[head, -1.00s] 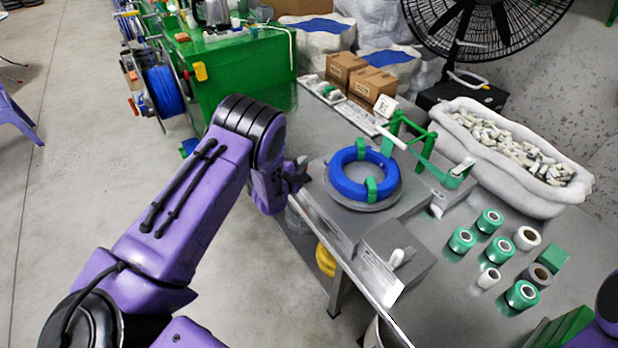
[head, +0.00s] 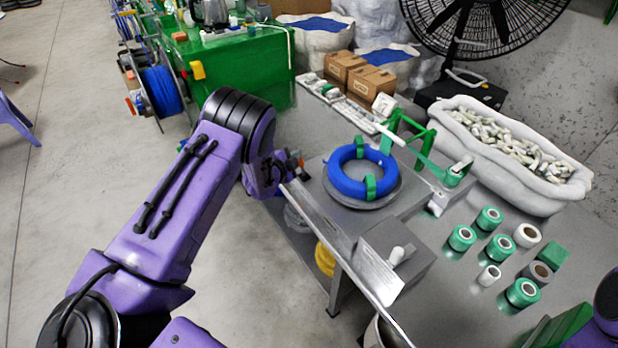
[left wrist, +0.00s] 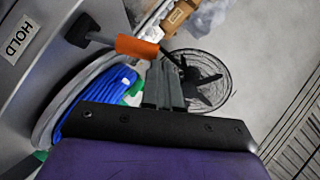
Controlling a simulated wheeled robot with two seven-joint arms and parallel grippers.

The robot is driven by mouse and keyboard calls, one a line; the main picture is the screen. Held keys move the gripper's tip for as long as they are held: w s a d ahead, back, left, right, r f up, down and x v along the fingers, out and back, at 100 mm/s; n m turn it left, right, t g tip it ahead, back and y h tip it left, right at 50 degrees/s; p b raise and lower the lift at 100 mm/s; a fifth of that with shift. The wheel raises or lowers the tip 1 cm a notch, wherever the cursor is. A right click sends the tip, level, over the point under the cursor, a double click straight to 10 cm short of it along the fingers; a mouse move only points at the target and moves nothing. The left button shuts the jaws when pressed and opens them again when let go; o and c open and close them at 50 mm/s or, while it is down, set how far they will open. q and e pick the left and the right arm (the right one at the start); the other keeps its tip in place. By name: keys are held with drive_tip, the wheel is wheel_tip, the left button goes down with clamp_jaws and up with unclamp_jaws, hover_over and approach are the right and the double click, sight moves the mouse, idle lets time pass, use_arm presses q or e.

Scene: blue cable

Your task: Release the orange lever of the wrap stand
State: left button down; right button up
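The wrap stand (head: 397,205) is a grey box with a round plate on top. A blue cable coil (head: 345,182) with green wraps lies on the plate and also shows in the left wrist view (left wrist: 97,100). In the head view the gripper (head: 292,164) is at the stand's left side. My right gripper is out of view.
Green and white tape rolls (head: 501,247) stand on the table at right. A white bin of small parts (head: 530,185), cardboard boxes (head: 372,82) and a fan (head: 483,25) are behind. A green tape arm (head: 435,168) reaches beside the coil. Floor is open at left.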

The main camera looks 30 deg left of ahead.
use_arm(q)
drive_tip(key=d+r+v, duration=0.1)
drive_tip(key=d+v, duration=0.1)
drive_tip(key=v, duration=1.1)
drive_tip(key=shift+w+r, duration=0.35)
drive_tip(key=shift+r, duration=0.05)
